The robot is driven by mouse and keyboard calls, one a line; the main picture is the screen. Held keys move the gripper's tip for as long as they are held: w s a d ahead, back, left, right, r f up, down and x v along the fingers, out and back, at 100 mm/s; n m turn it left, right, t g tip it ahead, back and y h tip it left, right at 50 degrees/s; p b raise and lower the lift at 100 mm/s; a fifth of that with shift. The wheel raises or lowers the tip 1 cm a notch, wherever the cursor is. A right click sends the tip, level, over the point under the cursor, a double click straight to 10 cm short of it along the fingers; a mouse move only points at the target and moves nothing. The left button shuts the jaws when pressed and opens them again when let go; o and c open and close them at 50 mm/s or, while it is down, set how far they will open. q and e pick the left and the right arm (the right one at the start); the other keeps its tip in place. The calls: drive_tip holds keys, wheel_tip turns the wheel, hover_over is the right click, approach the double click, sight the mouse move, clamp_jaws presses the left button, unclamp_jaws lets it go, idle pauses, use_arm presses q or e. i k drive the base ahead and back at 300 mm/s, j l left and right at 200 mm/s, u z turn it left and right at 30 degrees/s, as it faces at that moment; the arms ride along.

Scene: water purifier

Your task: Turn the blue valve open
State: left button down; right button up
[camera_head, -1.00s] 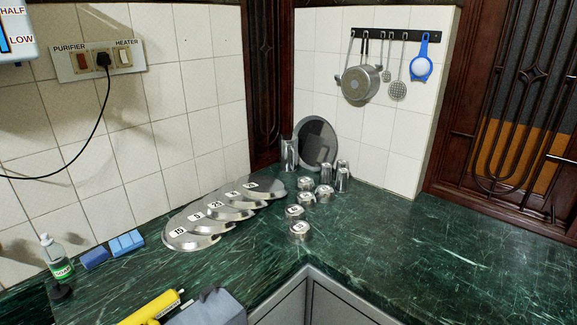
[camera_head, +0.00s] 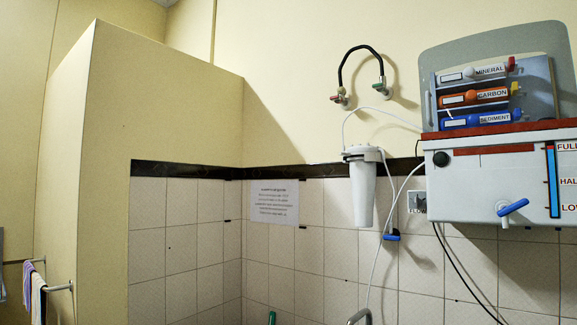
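A small blue valve (camera_head: 391,237) sits on the white tubing below the white filter housing (camera_head: 362,187), against the tiled wall. A blue tap handle (camera_head: 513,207) is on the front of the white water purifier (camera_head: 472,181) at the right. I cannot tell from this view whether the valve is open or closed. Neither of my grippers is in view, so nothing is seen touching the valve or the tap.
A black hose loop (camera_head: 360,52) joins two small taps on the wall. A paper notice (camera_head: 274,203) is on the tiles. A curved metal spout (camera_head: 360,317) shows at the bottom edge. Towels (camera_head: 37,290) hang at left.

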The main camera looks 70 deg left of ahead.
sight(389, 236)
drive_tip(key=u, duration=1.85)
drive_tip(key=i+j, duration=0.25)
